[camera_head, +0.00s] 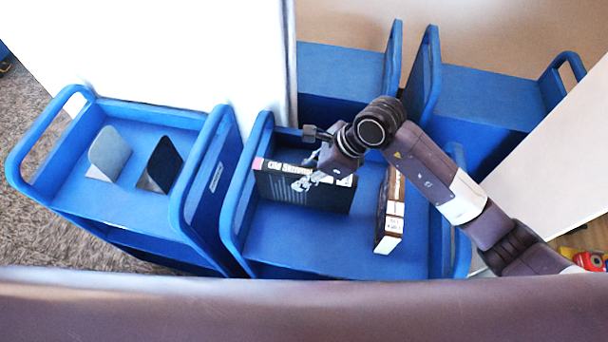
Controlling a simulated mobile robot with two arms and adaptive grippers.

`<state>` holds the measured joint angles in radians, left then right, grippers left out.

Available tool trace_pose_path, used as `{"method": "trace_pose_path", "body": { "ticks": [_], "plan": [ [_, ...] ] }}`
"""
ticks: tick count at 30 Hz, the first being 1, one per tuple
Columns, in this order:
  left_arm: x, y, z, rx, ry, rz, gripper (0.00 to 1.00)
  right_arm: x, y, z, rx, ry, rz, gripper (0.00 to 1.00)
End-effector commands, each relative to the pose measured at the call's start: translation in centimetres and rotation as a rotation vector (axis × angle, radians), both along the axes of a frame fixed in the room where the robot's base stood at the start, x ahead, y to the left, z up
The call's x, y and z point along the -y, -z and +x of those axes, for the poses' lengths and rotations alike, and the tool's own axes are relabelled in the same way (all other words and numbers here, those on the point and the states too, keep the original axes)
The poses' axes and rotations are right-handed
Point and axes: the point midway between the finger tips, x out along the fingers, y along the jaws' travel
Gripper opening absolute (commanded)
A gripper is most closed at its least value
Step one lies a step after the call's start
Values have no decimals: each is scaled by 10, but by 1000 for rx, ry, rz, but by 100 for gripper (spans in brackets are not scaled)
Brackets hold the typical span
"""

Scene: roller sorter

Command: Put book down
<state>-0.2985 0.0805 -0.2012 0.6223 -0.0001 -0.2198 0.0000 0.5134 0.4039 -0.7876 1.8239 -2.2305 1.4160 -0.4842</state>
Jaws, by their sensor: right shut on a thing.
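A black book (318,193) with white lettering on its top edge stands upright on the middle blue cart (290,250). My right gripper (308,172) reaches over it from the right and is shut on it near the top edge. Whether the book's bottom touches the cart cannot be told clearly. A second, brown and white book (390,215) stands on the same cart, to the right and apart from the black one. My left gripper is not in view.
A left blue cart (125,200) holds two small bookends, one grey-blue (109,153) and one black (163,165). More blue carts (340,75) stand behind. White panels (180,45) rise at the back left and right. Free surface lies in front of the books.

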Motion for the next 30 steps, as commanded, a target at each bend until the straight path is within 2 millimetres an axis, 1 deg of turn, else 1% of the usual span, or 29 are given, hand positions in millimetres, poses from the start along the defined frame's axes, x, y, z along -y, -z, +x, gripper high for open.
{"method": "trace_pose_path", "body": {
  "ticks": [1, 4, 13, 14, 18, 26, 28, 30],
  "plan": [
    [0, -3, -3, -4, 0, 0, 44, -1, 4, 0, 0, 2, 4, 0],
    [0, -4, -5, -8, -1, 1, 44, -1, 12, 0, 2, 0, 4, 0],
    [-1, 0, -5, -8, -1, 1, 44, -1, 15, 1, 4, 0, 3, 0],
    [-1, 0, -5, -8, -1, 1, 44, 0, 16, 0, 0, -1, 0, 25],
    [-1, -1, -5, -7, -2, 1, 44, 0, 15, 0, 0, -1, 0, 40],
    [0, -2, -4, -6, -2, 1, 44, 0, 15, 0, 0, -1, 0, 40],
    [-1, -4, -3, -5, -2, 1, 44, 0, 12, 0, 0, 0, 0, 40],
    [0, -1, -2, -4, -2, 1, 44, 3, 9, 0, 3, 1, -1, 40]
  ]
}}
